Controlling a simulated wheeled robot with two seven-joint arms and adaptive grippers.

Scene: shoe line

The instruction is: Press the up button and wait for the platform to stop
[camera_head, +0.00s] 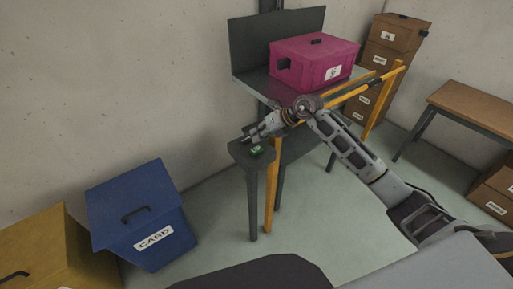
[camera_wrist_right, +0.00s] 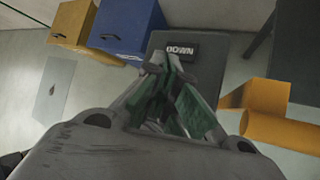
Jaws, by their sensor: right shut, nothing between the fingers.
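The lift platform (camera_head: 257,84) is a dark grey shelf with a tall back panel, and it carries a magenta box. A small dark control stand (camera_head: 243,155) is at its near left side, with a small green spot (camera_head: 256,149) on top. My right gripper (camera_head: 246,136) is over the stand, fingers shut and empty. In the right wrist view the fingertips (camera_wrist_right: 167,66) are just short of a black DOWN label (camera_wrist_right: 181,50) on the stand's top (camera_wrist_right: 212,70). The up button cannot be made out; the fingers may hide it. My left gripper is out of view.
A blue CARD bin (camera_head: 140,213) and a yellow bin (camera_head: 45,245) stand at the left. Orange rails (camera_head: 385,88) and my right arm are beside the platform. Brown boxes (camera_head: 392,45) are stacked behind, and a wooden table (camera_head: 475,106) is at the right.

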